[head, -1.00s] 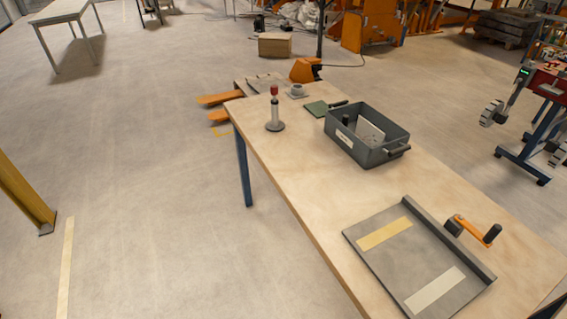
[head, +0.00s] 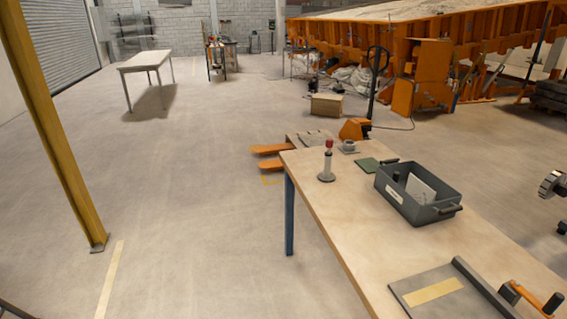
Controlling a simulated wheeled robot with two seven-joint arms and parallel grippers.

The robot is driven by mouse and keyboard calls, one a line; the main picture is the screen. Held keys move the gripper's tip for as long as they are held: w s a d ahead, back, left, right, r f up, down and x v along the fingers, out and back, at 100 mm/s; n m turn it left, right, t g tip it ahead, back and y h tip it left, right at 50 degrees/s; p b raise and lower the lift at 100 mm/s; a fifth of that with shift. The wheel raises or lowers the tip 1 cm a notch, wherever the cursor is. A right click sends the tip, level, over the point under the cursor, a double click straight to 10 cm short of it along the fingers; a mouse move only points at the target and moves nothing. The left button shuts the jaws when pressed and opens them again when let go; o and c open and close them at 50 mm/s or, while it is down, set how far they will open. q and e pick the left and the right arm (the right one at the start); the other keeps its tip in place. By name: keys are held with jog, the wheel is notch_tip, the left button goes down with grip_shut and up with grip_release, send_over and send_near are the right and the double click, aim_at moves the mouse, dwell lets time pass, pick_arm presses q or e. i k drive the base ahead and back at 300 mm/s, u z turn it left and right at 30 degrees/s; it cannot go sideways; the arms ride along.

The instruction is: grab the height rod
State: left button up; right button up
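A short upright rod (head: 327,163) with a red top, a pale shaft and a round grey base stands near the far left corner of the wooden table (head: 330,215). It may be the height rod; no other upright rod shows on the table. Neither of my grippers is in view.
A grey bin (head: 418,193) with items in it, a green flat piece (head: 368,164) and a small grey round part (head: 348,146) share the table. A metal tray (head: 440,288) and an orange crank (head: 530,297) lie nearer. A yellow post (head: 55,130) stands left; floor between is clear.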

aim_at(325, 176)
jog(key=u, duration=0.55)
jog(key=i, duration=1.75)
jog(key=z, duration=0.25)
